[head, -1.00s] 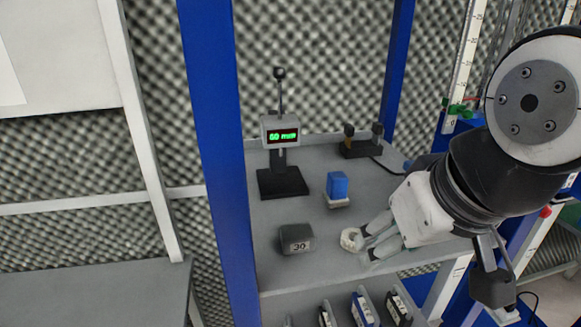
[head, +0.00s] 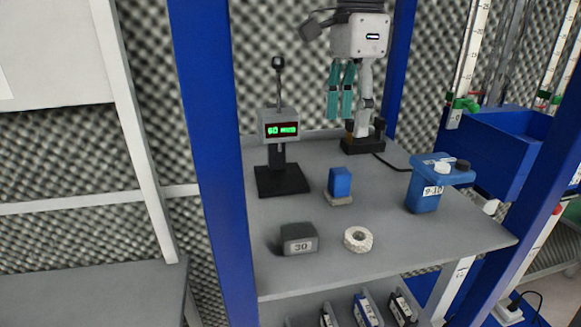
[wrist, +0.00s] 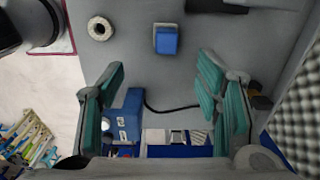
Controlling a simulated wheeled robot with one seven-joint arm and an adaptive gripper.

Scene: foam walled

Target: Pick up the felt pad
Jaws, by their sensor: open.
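A thin pale grey pad (head: 340,201) lies on the grey shelf (head: 400,220) and is the only pad-like thing I see. A blue block (head: 340,181) stands on it and hides most of its top. In the wrist view the pad's edge (wrist: 155,39) shows beside the blue block (wrist: 167,42), beyond my fingertips. My gripper (head: 340,117) hangs high at the back of the shelf, fingers down, apart from the pad. In the wrist view its fingers (wrist: 160,68) are spread wide with nothing between them.
A gauge with a green display (head: 281,130) stands left of the block. A dark block marked 30 (head: 299,240) and a white ring (head: 358,240) lie in front. A blue device (head: 424,190) stands right. A dark fixture (head: 362,144) with a cable is beneath my gripper.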

